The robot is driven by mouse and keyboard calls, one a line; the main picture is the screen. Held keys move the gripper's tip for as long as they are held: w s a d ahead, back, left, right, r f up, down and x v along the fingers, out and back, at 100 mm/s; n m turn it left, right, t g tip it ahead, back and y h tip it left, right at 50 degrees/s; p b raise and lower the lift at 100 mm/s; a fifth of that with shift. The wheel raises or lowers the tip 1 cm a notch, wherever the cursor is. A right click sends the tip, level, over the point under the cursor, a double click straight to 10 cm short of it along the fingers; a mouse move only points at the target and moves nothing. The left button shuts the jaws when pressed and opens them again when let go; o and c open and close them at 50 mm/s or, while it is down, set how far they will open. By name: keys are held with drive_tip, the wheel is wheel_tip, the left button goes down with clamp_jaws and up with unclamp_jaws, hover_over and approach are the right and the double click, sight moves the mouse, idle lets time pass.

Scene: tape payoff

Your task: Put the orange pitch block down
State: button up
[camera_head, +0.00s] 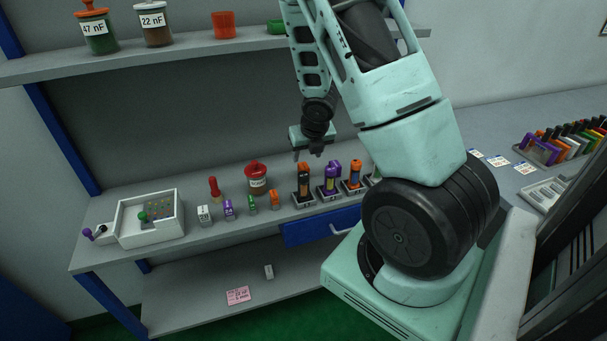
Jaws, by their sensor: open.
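A small orange block (275,199), which looks like the orange pitch block, stands on the grey bench at the right end of a row of small blocks. To its left stand a green block (252,203), a purple block (228,209) and a white block (204,215). My gripper (309,156) hangs above and behind the bench holders, up and to the right of the orange block and apart from it. Its jaws are small in view; they are open, with nothing seen between them.
Holders with orange, purple and black pieces (303,181) stand just right of the orange block. A white tray (128,230) lies left. The shelf (180,52) is above.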

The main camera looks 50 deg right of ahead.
sight(304, 167)
drive_tip(key=shift+d+p+x, duration=0.1)
drive_tip(key=shift+p+x, duration=0.25)
drive_tip(key=shift+x, duration=1.75)
drive_tip(key=shift+d+p+x, duration=0.15)
drive_tip(key=shift+p+x, duration=0.15)
drive_tip(key=shift+x, duration=1.75)
drive_tip(key=shift+w+r, duration=0.1)
drive_tip(key=shift+w, duration=0.05)
clamp_jaws()
